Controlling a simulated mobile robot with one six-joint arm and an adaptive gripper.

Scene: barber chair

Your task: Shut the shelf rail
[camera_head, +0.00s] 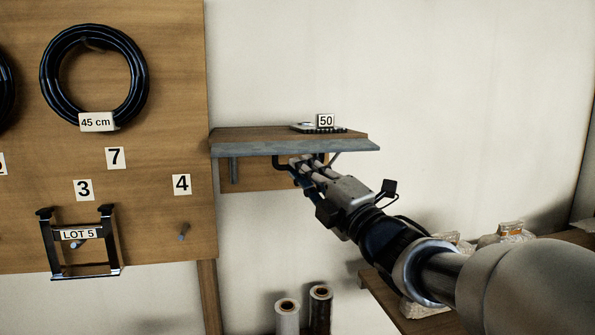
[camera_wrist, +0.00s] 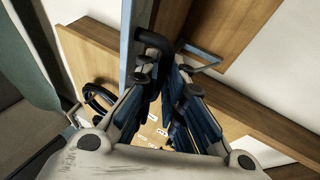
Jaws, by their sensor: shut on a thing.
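The wooden shelf (camera_head: 255,134) is on the wall, with a grey rail (camera_head: 240,150) along its front edge. The rail also shows as a blue-grey strip in the wrist view (camera_wrist: 127,40). A black bent handle (camera_head: 279,162) hangs just under the rail; its curved end shows in the wrist view (camera_wrist: 152,40). My gripper (camera_head: 305,163) reaches up from the lower right to below the shelf's front edge. Its fingers in the wrist view (camera_wrist: 168,75) are shut on the black handle. The fingers hide part of the handle.
A small card marked 50 (camera_head: 326,120) stands on the shelf. A pegboard (camera_head: 150,200) with a cable coil (camera_head: 50,75) is at left. Two rolls (camera_head: 320,310) stand below, and a bench (camera_head: 375,290) is at lower right. The wall above is clear.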

